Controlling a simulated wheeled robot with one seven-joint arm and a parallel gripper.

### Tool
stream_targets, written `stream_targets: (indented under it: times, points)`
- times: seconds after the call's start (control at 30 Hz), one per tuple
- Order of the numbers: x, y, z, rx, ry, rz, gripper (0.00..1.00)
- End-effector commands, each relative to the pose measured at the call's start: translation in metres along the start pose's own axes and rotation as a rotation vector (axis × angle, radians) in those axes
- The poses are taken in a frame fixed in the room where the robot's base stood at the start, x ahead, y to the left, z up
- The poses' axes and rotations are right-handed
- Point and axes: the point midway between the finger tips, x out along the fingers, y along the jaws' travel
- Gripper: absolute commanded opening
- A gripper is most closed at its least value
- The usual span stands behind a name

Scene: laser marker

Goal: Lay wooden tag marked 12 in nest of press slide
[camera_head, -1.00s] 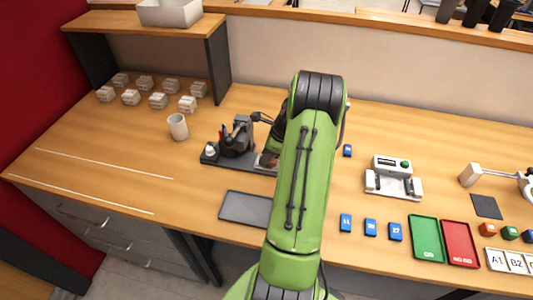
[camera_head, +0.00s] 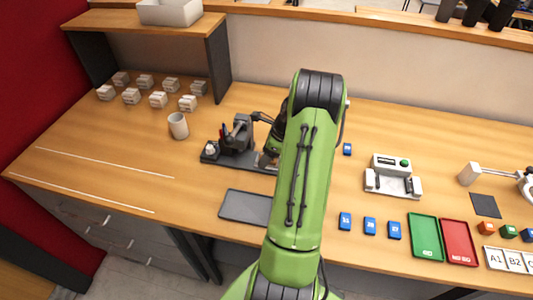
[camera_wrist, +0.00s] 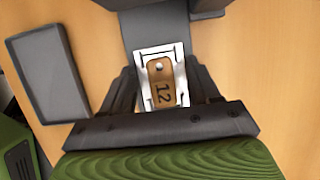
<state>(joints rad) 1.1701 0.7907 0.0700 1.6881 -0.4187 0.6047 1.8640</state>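The wooden tag marked 12 (camera_wrist: 161,84) shows in the wrist view, lying inside the pale metal nest (camera_wrist: 143,61) of the press slide, with a hole near its far end. My gripper (camera_wrist: 162,72) straddles the nest, one dark finger on each side. The fingers look apart from the tag, with the nest's pale edges between. Whether the tag is fully flat in the nest cannot be told. In the head view the press (camera_head: 238,137) stands on its dark base (camera_head: 222,161); my arm hides the nest and tag there.
A dark grey tray (camera_head: 245,207) lies in front of the press; it also shows in the wrist view (camera_wrist: 49,72). A white cup (camera_head: 178,126) stands left of the press.

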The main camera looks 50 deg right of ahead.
Motion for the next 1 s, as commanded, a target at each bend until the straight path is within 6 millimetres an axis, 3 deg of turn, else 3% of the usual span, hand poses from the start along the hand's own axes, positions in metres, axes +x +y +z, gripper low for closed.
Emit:
stream_targets:
  times: [0.23,0.33,0.8,1.0]
  points:
    - [-0.001,0.000,0.000,0.000,0.000,-0.001,0.61]
    - [-0.012,-0.001,0.000,0.000,0.000,-0.004,0.61]
    - [-0.137,-0.001,0.001,0.000,0.000,-0.005,0.61]
    - [-0.158,0.000,0.001,0.000,0.000,-0.001,0.61]
